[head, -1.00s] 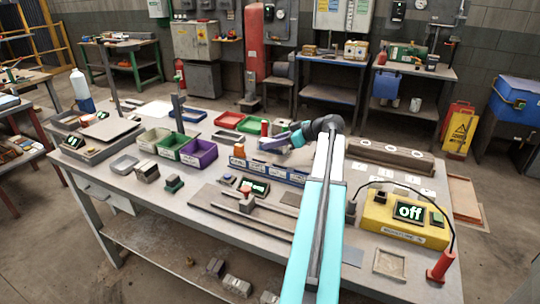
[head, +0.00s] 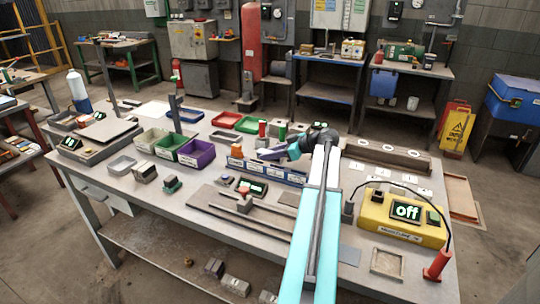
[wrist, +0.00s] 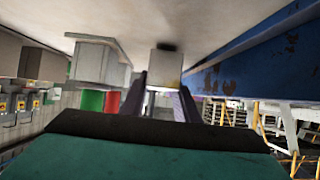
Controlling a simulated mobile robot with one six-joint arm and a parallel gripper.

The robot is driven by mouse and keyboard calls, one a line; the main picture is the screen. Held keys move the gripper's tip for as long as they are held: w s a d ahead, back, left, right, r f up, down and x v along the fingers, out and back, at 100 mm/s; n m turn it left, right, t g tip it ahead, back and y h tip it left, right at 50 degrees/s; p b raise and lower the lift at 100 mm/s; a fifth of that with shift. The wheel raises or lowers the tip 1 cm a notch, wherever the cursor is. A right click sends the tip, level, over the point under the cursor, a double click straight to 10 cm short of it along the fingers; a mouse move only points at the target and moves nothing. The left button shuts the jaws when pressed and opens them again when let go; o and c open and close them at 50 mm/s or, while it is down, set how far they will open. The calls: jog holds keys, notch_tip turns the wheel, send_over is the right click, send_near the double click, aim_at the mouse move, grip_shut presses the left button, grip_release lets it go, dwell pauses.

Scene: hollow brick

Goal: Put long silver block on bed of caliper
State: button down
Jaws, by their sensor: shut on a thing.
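My gripper (head: 266,154) is above the back of the bench, just behind the blue labelled rack (head: 268,173). In the wrist view its two dark fingers (wrist: 166,88) close on a silver-grey block (wrist: 166,65), which is close to the pale bench surface. The block shows mostly end-on, so I cannot tell its length. In the head view the block is hidden or too small to make out. The caliper's flat grey bed (head: 212,197) with dark rails lies at the bench's front middle, with a small display (head: 252,187) behind it.
The blue rack also runs along the right in the wrist view (wrist: 255,48), close beside my gripper. Another grey block (wrist: 98,62) stands to the left there. Green and purple bins (head: 197,152) stand left of the rack. A yellow device reading "off" (head: 403,215) is at right.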

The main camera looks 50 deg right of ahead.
jog(key=shift+f, duration=0.2)
jog(key=shift+f, duration=0.1)
jog(key=c, duration=1.4)
grip_release()
jog(key=shift+o, duration=0.2)
jog(key=shift+s, duration=0.1)
jog(key=b+v, duration=0.1)
jog(key=v, duration=1.1)
jog(key=shift+a, duration=0.1)
